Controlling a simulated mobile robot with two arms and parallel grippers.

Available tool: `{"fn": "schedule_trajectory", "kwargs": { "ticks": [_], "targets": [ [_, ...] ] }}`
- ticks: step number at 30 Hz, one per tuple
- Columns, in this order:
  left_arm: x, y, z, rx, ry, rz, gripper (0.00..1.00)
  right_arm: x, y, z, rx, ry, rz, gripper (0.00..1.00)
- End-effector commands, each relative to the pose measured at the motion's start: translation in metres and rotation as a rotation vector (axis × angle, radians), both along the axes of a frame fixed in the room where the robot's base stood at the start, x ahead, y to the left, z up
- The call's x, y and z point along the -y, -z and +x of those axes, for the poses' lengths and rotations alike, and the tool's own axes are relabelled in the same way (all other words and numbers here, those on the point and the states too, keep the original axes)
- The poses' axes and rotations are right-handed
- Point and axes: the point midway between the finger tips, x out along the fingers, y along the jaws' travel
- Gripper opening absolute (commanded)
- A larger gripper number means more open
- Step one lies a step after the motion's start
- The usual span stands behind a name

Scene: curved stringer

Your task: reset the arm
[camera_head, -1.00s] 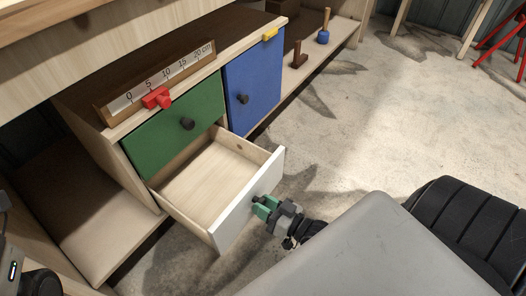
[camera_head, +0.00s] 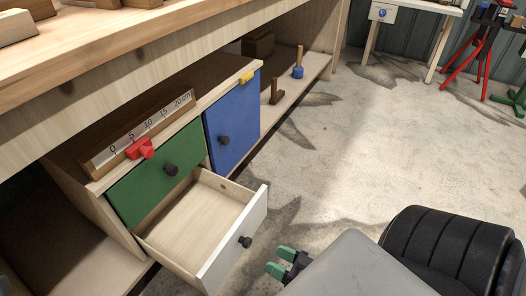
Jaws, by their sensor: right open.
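My right gripper (camera_head: 280,262) shows at the bottom middle, with green fingertips. My left gripper does not show.
Above the open drawer is a green front (camera_head: 150,188); beside it is a blue door (camera_head: 238,115). Both look shut. A ruler with a red slider (camera_head: 141,148) stands on the cabinet. A wooden worktop (camera_head: 130,45) hangs over it. The concrete floor (camera_head: 345,150) to the right is clear.

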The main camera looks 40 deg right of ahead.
Motion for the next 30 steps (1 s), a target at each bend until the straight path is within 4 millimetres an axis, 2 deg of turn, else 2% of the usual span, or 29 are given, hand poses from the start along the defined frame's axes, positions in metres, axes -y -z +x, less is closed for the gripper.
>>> {"fn": "schedule_trajectory", "kwargs": {
  "ticks": [1, 6, 25, 28, 30],
  "targets": [
    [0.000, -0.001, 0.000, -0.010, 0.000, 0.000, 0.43, 0.003, -0.001, -0.007, -0.003, 0.000, -0.002, 0.58],
    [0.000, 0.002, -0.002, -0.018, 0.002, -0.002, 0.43, 0.006, 0.000, -0.018, 0.000, 0.000, 0.001, 0.58],
    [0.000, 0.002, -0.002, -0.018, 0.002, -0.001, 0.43, 0.005, -0.002, -0.017, 0.007, -0.001, 0.004, 0.58],
    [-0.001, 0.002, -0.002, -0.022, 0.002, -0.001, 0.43, -0.010, -0.017, -0.010, 0.054, -0.007, 0.027, 0.58],
    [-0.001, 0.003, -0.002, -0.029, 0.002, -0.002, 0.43, -0.030, -0.042, 0.000, 0.128, -0.013, 0.058, 0.58]
  ]
}}
